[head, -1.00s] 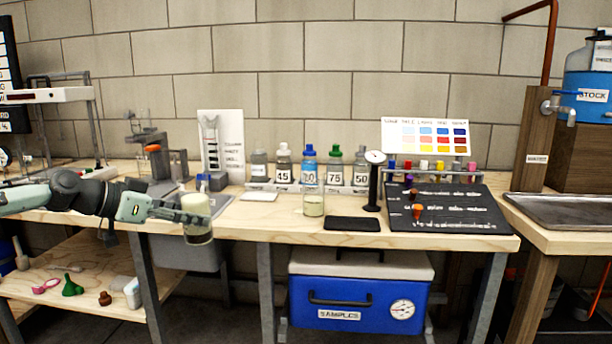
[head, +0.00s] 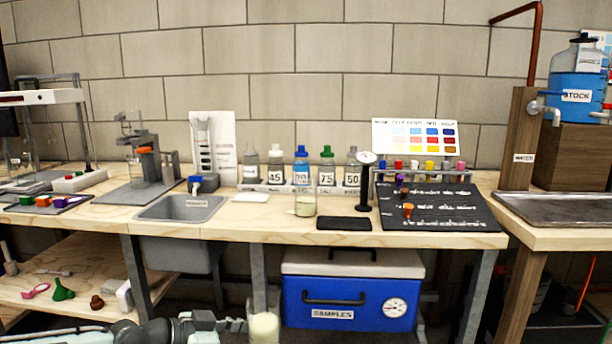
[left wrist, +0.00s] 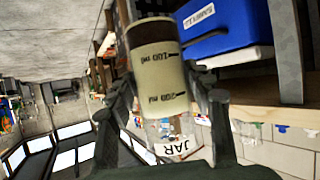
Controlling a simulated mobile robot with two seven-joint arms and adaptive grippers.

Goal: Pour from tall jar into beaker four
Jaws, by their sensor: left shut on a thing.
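My left gripper (head: 252,326) is low at the bottom of the head view, below the bench top and left of the blue cooler. It is shut on a clear jar (head: 264,328) holding pale cream liquid. In the left wrist view the jar (left wrist: 158,70) sits between the two fingers, with a JAR label and 100 ml and 200 ml marks. In the head view the jar looks roughly upright; its base is cut off. A glass vessel (head: 306,205) with some pale liquid stands on the bench; I cannot read any number on it. My right gripper is not in view.
The bench's front edge (head: 260,236) is above the jar. The blue cooler (head: 345,304) is right of it, also showing in the left wrist view (left wrist: 215,28). Bottles in a rack (head: 285,188), a dark pad (head: 344,224) and a gauge stand (head: 364,185) surround the glass vessel.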

